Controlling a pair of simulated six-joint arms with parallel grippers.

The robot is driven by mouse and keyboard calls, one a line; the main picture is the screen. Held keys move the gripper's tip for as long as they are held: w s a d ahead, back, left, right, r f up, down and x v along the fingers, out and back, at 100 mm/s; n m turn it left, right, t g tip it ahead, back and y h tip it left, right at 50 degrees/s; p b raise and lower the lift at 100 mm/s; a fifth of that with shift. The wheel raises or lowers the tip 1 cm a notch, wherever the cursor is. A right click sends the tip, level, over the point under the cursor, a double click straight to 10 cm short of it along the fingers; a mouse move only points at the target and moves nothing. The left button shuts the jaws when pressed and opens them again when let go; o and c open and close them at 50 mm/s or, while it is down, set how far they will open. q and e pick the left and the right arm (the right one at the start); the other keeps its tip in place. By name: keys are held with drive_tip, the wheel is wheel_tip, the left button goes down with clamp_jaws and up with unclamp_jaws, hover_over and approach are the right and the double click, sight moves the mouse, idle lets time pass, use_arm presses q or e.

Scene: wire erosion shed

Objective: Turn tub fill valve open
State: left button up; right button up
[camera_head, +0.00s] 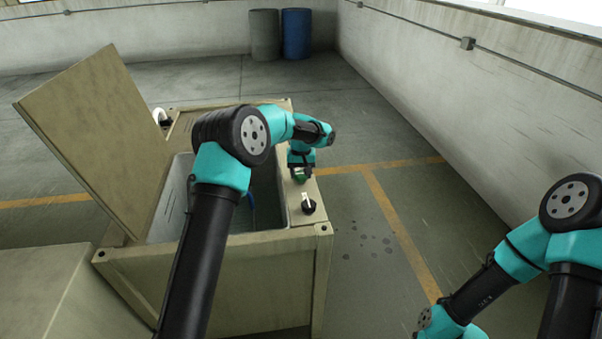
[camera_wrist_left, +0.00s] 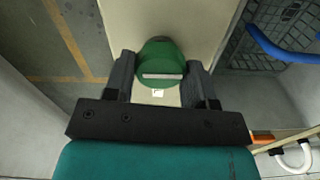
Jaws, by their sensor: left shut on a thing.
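The tub fill valve appears to be the green knob (camera_wrist_left: 160,58) on the tub's pale rim, with a white bar lying crosswise on it in the left wrist view. A small white label (camera_wrist_left: 157,92) sits beside it. My left gripper (camera_wrist_left: 160,80) is shut on the green knob, one dark finger on each side. In the head view the left gripper (camera_head: 300,170) is over the tub's right rim, and little of the green knob (camera_head: 301,178) shows. My right arm is at the lower right, but its gripper is not in view.
The beige tub (camera_head: 220,285) has its lid (camera_head: 95,140) raised at the left. A black knob (camera_head: 308,206) is on the rim nearer me. A blue hose (camera_wrist_left: 280,42) shows in the tub. Grey and blue barrels (camera_head: 296,33) stand far back. Floor right of the tub is clear.

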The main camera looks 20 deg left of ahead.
sight(301, 173)
use_arm(q)
drive_tip(key=o, duration=0.9)
drive_tip(key=shift+r, duration=0.1)
wheel_tip(301, 173, up, 17)
drive_tip(key=shift+r, duration=0.15)
idle(0.4)
